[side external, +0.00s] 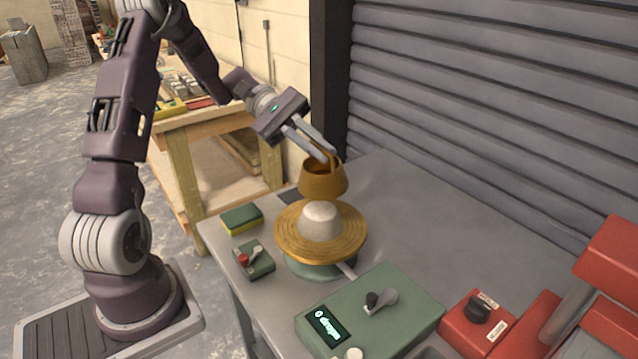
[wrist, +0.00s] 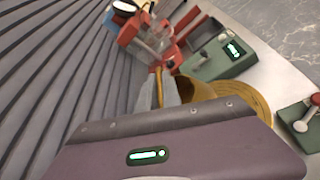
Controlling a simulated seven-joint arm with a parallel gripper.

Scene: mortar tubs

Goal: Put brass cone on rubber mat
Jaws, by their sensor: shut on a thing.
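The brass cone (side external: 323,183) is a hollow, brass-coloured piece with an open top. My gripper (side external: 327,157) is shut on its upper rim and holds it upright, just above a pale mound (side external: 320,221) on a round brass disc (side external: 347,243). In the wrist view the cone (wrist: 198,90) shows partly behind my gripper's body, beside a finger. A dark flat patch, which looks like the rubber mat (side external: 289,197), lies near the table's back left edge, partly hidden behind the disc and cone.
A green-and-yellow sponge (side external: 241,219) and a small green switch box (side external: 254,260) lie left of the disc. A green control box (side external: 370,312) and a red machine (side external: 490,322) stand at front right. The grey table (side external: 440,215) is clear toward the shutter.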

